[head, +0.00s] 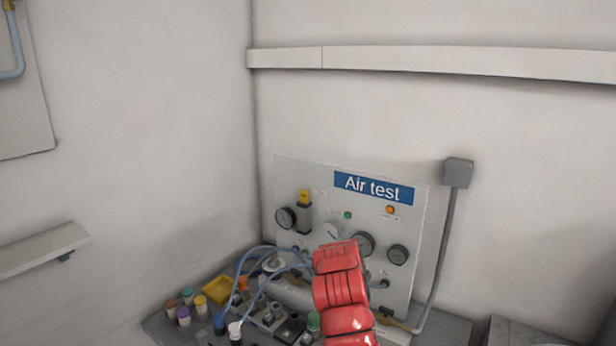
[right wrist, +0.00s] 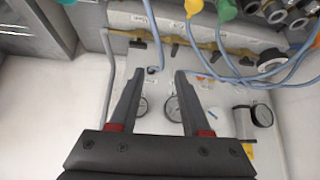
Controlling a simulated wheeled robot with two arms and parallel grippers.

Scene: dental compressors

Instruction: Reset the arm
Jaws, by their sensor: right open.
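My right arm (head: 340,290) reaches up from the bottom of the head view, a red arm in front of the lower part of the Air test panel (head: 420,215). Its gripper is hidden there behind the arm. In the right wrist view my right gripper (right wrist: 160,72) is open, its two dark fingers apart with nothing held between them. The panel, seen upside down, lies behind the fingers, with one round gauge (right wrist: 174,108) between them and another beside the left finger. My left gripper is in neither view.
Blue hoses (head: 262,250) loop over the bench in front of the panel, among fittings, small coloured-cap bottles (head: 183,316) and a yellow tray (head: 215,290). A grey box with a conduit (head: 445,230) is on the wall at right.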

